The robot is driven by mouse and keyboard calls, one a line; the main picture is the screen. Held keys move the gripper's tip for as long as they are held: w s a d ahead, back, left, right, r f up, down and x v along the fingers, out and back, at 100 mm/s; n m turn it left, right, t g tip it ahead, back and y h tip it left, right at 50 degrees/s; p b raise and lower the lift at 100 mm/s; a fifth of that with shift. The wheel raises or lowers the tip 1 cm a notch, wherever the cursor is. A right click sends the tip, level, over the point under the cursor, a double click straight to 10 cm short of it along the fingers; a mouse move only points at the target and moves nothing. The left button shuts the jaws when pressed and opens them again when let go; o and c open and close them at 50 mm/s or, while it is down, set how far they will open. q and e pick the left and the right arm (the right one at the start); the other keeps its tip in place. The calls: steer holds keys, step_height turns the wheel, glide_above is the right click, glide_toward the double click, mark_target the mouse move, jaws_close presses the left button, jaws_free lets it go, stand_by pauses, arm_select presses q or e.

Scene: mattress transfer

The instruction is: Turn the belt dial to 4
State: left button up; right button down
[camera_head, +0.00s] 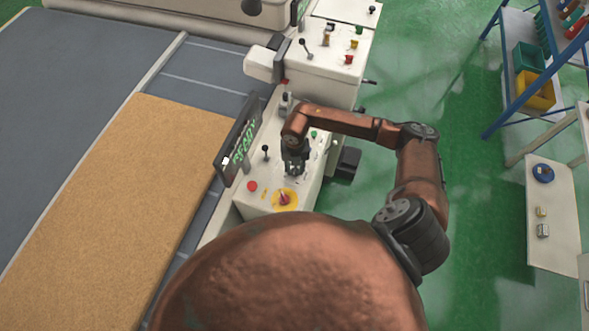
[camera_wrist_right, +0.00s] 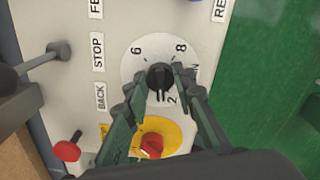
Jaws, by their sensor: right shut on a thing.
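The belt dial (camera_wrist_right: 160,77) is a black knob on a round white scale in the right wrist view. The numbers 6, 8 and 2 show around it; the rest of the scale is covered or unclear, and I cannot tell which number the knob points to. My right gripper (camera_wrist_right: 162,80) is shut on the dial, with a fingertip on each side of the knob. In the head view my right gripper (camera_head: 293,172) reaches down onto the control panel (camera_head: 250,208) and hides the dial. My left gripper is not in view.
A red knob on a yellow disc (camera_head: 284,199) sits just below the gripper. A red button (camera_head: 252,185) and small levers are close by. A dark display (camera_head: 239,145) reading READY stands left of the panel. A tan mattress (camera_head: 130,190) lies farther left.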

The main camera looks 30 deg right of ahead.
mark_target(296, 169)
steer(key=m, duration=0.5)
steer(key=shift+d+r+m, duration=0.1)
steer(key=shift+m, duration=0.2)
steer(key=m+p, duration=0.1)
steer(key=m, duration=0.4)
steer(key=shift+d+m, duration=0.1)
steer(key=shift+m, duration=0.3)
steer(key=c, duration=1.6)
jaws_free()
step_height(296, 169, up, 12)
steer(key=shift+f, duration=0.1)
